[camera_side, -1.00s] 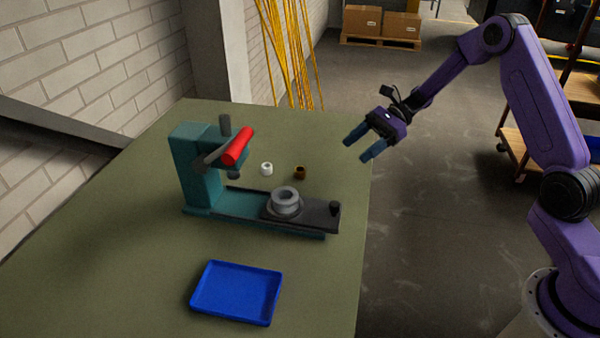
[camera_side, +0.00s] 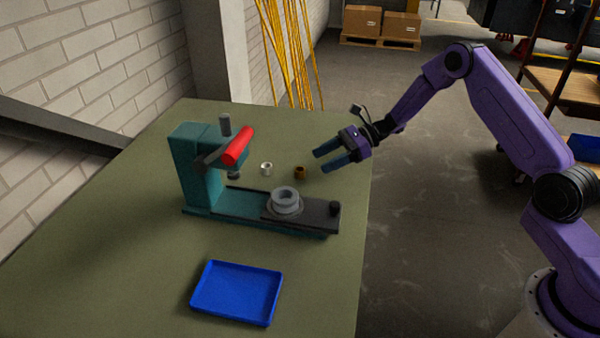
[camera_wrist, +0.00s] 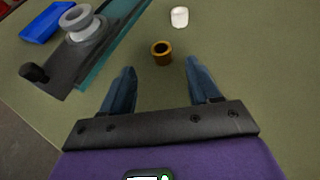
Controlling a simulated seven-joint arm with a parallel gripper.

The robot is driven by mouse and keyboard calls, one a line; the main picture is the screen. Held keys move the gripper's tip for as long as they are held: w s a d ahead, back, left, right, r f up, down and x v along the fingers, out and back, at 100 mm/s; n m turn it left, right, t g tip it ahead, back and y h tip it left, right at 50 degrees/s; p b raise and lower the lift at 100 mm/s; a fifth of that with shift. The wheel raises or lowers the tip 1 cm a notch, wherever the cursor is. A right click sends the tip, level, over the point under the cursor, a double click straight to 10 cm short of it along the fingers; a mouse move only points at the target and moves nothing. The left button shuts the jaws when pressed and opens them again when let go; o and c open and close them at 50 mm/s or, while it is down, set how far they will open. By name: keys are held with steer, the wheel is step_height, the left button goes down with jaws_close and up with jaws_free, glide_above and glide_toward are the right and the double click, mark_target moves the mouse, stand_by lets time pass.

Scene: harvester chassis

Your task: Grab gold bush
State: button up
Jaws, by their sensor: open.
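The gold bush (camera_side: 300,173) is a small brown-gold ring standing on the green table, just behind the press. In the wrist view the gold bush (camera_wrist: 161,53) shows its dark hole, ahead of my fingertips and roughly between their lines. My gripper (camera_side: 319,161) is open and empty, with blue fingers, over the table's right edge, to the right of the bush and apart from it. It also shows in the wrist view (camera_wrist: 160,75). A white bush (camera_side: 266,169) stands to the left of the gold one, and it shows in the wrist view (camera_wrist: 180,17).
A teal press (camera_side: 196,165) with a red-handled lever (camera_side: 238,146) stands left of the bushes. Its base carries a grey ring-shaped seat (camera_side: 285,200) on a dark slide (camera_side: 318,214). An empty blue tray (camera_side: 237,292) lies in front. The table between gripper and bush looks clear.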

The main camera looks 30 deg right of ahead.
mark_target(302, 168)
steer(key=shift+x, duration=3.05)
steer(key=shift+w+r, duration=0.1)
jaws_close()
